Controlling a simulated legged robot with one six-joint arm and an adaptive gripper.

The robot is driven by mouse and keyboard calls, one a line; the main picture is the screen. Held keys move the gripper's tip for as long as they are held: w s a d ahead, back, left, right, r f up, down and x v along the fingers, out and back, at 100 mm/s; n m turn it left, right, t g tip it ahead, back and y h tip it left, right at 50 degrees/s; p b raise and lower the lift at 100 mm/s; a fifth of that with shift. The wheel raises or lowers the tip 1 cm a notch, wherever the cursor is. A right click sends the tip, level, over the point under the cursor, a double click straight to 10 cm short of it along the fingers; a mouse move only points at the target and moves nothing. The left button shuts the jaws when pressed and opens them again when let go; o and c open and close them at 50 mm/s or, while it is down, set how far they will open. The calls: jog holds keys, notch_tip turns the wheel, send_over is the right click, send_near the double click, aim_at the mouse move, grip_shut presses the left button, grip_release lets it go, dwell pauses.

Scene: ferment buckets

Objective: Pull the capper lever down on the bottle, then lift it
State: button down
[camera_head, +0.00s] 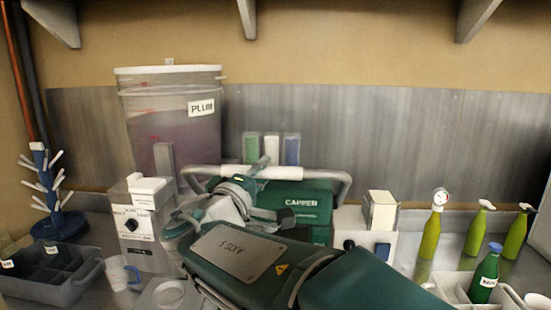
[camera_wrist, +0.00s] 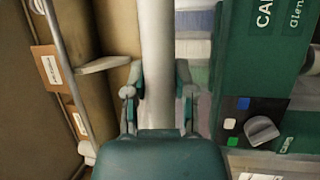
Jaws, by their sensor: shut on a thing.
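The green capper (camera_head: 305,205) stands behind my arm at the middle of the bench, and its body also shows at the right of the wrist view (camera_wrist: 255,70). Its lever (camera_head: 318,175) is a raised grey bar with a white grip, roughly level across the front. My gripper (camera_head: 250,185) is shut on the lever's white grip. In the wrist view, the fingers (camera_wrist: 157,92) lie on both sides of the pale bar (camera_wrist: 157,45). My arm hides the lower capper, and I cannot see a bottle under it.
A plum-labelled bucket (camera_head: 170,125) stands at the back left. At right are several green bottles (camera_head: 430,235) and a pale crate (camera_head: 455,290).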

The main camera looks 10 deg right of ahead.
jog(key=s+f, duration=0.2)
jog(key=f, duration=0.4)
jog(key=s+a+f+m+h, duration=0.1)
jog(key=s+f, duration=0.1)
jog(key=f, duration=0.4)
jog(key=shift+s+a+f+t+h, duration=0.25)
jog(key=shift+s+f+t+h, duration=0.05)
jog(key=shift+s, duration=0.05)
jog(key=shift+f, duration=0.1)
jog(key=shift+c, duration=2.2)
grip_release()
jog(key=shift+w+d, duration=0.1)
jog(key=v, duration=1.2)
